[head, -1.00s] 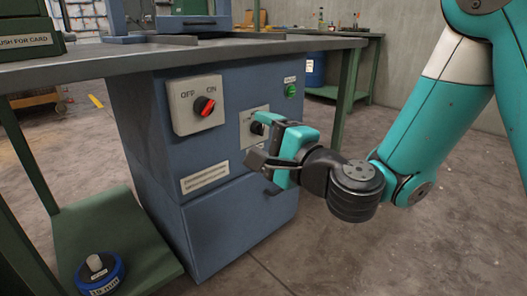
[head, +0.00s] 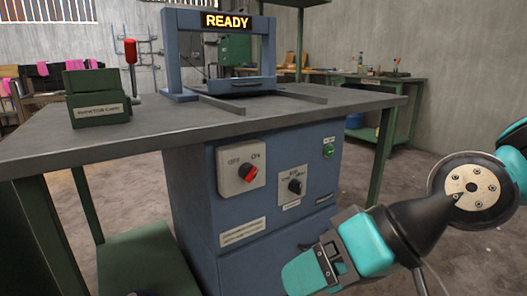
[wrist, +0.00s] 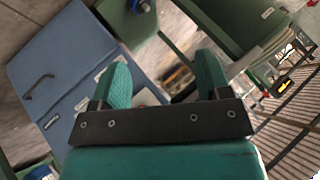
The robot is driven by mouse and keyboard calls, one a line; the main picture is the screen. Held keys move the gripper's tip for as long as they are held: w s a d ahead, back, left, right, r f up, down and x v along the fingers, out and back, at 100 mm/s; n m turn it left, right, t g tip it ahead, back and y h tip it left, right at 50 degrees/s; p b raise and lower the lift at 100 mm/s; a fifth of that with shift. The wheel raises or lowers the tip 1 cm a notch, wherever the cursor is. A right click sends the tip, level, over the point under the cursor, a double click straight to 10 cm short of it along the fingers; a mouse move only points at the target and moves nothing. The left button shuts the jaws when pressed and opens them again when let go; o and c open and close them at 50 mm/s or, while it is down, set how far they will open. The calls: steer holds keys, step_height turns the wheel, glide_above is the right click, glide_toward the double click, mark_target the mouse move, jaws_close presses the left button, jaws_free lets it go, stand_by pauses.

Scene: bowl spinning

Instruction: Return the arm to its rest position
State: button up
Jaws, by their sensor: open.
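My gripper (head: 305,270) is low in front of the blue machine cabinet (head: 200,200) in the head view, apart from its knobs. In the wrist view its two teal fingers (wrist: 163,85) are spread with nothing between them. My arm comes in from the right edge of the head view, folded at the joints.
The cabinet carries a red OFF/ON knob (head: 249,173), a black knob (head: 295,186) and a green button (head: 328,150). The tabletop (head: 130,135) holds a green box (head: 98,108) and a frame with a lit READY sign (head: 227,21). Floor at the right is free.

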steer(key=s+d+r+n+g+h+p, duration=0.1)
steer(key=s+d+r+n+h+p, duration=0.15)
steer(key=s+d+h, duration=0.4)
step_height(320, 180, up, 38)
steer(key=w+d+m+y+p, duration=0.1)
steer(key=p, duration=3.6)
steer(key=shift+w+d+f+g+p, duration=0.2)
steer(key=shift+w+d+g+p, duration=0.1)
steer(key=shift+w+d+p, duration=0.05)
steer(key=shift+y, duration=0.25)
